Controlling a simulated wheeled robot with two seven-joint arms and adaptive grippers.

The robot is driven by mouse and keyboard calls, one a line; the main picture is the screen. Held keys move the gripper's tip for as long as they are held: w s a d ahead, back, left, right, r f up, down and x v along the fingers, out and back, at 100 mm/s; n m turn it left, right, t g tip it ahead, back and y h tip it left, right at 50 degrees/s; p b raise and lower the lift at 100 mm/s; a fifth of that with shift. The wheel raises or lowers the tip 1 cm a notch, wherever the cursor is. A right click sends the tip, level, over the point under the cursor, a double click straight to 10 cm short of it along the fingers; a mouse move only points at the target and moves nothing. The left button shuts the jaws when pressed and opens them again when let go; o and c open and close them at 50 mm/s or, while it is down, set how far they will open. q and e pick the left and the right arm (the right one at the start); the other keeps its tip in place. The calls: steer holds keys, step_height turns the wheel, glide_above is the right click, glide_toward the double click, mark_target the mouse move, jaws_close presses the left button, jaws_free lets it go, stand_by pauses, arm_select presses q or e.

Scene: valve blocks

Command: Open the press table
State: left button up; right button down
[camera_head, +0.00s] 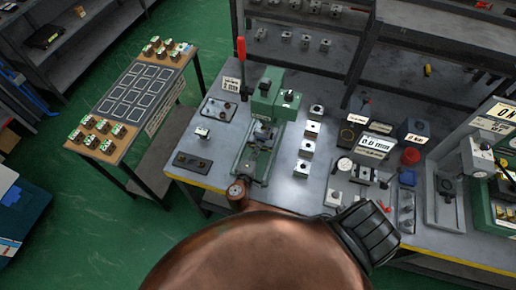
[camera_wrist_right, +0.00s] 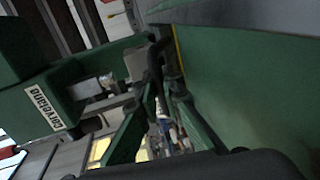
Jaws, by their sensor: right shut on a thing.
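The green press (camera_head: 268,100) stands on the workbench in the head view, with its red-tipped lever (camera_head: 241,50) upright. The press table (camera_head: 254,160) is the low green-framed bed at the foot of the press. In the right wrist view the labelled press head (camera_wrist_right: 40,105) is close at the left. The exact contact is dark and partly hidden. In the head view my copper arm covers the front of the bench and hides the gripper. My left gripper is out of view.
Metal blocks (camera_head: 302,169) stand in a row right of the press. A dark plate (camera_head: 192,161) lies to its left. Further right are gauges and a red knob (camera_head: 410,156). A side table (camera_head: 107,142) with small blocks stands left; green floor is free between.

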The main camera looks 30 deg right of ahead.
steer(key=shift+s+a, duration=0.1)
steer(key=f+v, duration=0.1)
steer(key=v, duration=0.7)
steer(key=f+p+v, duration=0.1)
steer(key=v, duration=0.3)
steer(key=shift+s+a+f, duration=0.15)
steer(key=shift+s+f, duration=0.1)
steer(key=shift+f, duration=0.1)
steer(key=shift+s+a+r, duration=0.1)
steer(key=shift+s+a, duration=0.05)
steer(key=c, duration=2.3)
jaws_free()
steer(key=shift+c, duration=0.2)
